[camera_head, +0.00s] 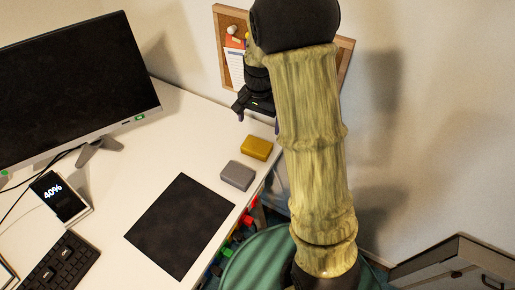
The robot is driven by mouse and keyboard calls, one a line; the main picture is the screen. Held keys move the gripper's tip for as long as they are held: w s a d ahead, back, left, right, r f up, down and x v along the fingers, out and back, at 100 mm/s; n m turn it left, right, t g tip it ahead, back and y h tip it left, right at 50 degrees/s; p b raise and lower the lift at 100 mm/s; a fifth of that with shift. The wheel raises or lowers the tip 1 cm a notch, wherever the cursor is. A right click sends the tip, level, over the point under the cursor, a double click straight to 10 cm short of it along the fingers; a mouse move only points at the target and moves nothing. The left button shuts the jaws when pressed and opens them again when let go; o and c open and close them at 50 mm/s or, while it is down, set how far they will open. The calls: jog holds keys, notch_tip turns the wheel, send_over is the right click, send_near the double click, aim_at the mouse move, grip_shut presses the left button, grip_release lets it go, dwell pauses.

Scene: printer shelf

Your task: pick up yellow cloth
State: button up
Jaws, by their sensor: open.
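The yellow cloth (257,147) looks like a small folded block. It lies on the white desk near its right edge, just left of my arm. My gripper (257,118) is open and empty. It hangs behind and above the cloth in the picture, pointing down, apart from it. My arm hides part of the gripper's right side. How high the gripper is above the desk is hard to tell.
A similar grey folded block (237,175) lies just in front of the yellow cloth. A black mat (180,226), keyboard (60,264), phone-like screen (59,197) and monitor (75,85) occupy the desk. A corkboard (232,50) is on the wall behind my gripper.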

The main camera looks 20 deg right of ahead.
send_over(257, 145)
jog(key=f, duration=0.7)
jog(key=shift+s+f, duration=0.1)
jog(key=shift+s, duration=0.1)
jog(key=shift+f, duration=0.3)
jog(key=shift+w, duration=0.15)
jog(key=shift+a, duration=0.2)
jog(key=f, duration=0.4)
jog(key=shift+d+f, duration=0.1)
jog(key=shift+d, duration=0.2)
jog(key=shift+a+f, duration=0.1)
jog(key=shift+f, duration=0.4)
jog(key=shift+w, duration=0.1)
jog(key=shift+c, duration=0.2)
jog(key=c, duration=0.8)
